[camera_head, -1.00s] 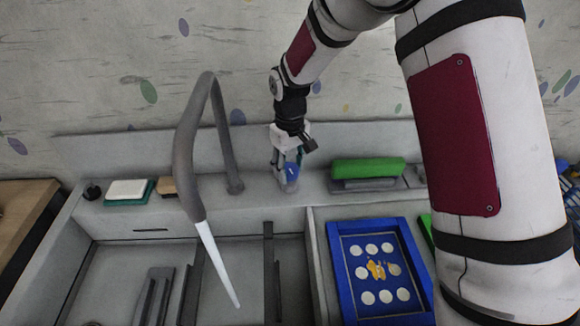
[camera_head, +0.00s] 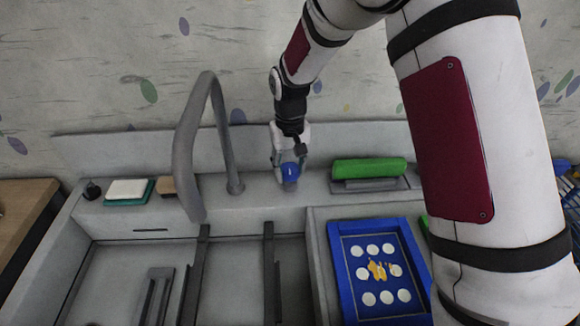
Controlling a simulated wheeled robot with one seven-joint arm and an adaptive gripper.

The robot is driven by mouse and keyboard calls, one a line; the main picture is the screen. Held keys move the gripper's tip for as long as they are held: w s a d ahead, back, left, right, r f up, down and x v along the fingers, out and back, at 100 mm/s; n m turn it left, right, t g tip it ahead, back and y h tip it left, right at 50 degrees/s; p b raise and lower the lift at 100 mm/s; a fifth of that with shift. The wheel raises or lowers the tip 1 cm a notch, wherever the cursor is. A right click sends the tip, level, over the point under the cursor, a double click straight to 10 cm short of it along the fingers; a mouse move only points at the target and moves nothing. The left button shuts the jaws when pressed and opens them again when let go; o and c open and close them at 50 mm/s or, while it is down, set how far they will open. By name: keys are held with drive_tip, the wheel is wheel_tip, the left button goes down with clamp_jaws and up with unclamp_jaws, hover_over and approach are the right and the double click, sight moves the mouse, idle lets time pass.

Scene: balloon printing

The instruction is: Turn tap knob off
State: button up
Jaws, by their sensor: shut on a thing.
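The blue tap knob (camera_head: 290,173) sits on the grey back ledge, to the right of the tap's foot. My gripper (camera_head: 289,164) reaches down from above and is shut on the knob, with its fingers around it. The fingers hide part of the knob. The grey curved tap (camera_head: 186,140) stands to the left and arches forward over the sink. No water runs from its spout.
A green-handled tool (camera_head: 368,169) lies on the ledge right of my gripper. A white and green sponge (camera_head: 129,190) and a brown block lie left of the tap. A blue frame (camera_head: 336,265) with white discs lies front right. The sink (camera_head: 232,275) holds dark rails.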

sight(290, 169)
drive_tip(key=o, duration=1.2)
drive_tip(key=shift+c, duration=0.2)
drive_tip(key=shift+r, duration=0.1)
wheel_tip(290, 169, up, 12)
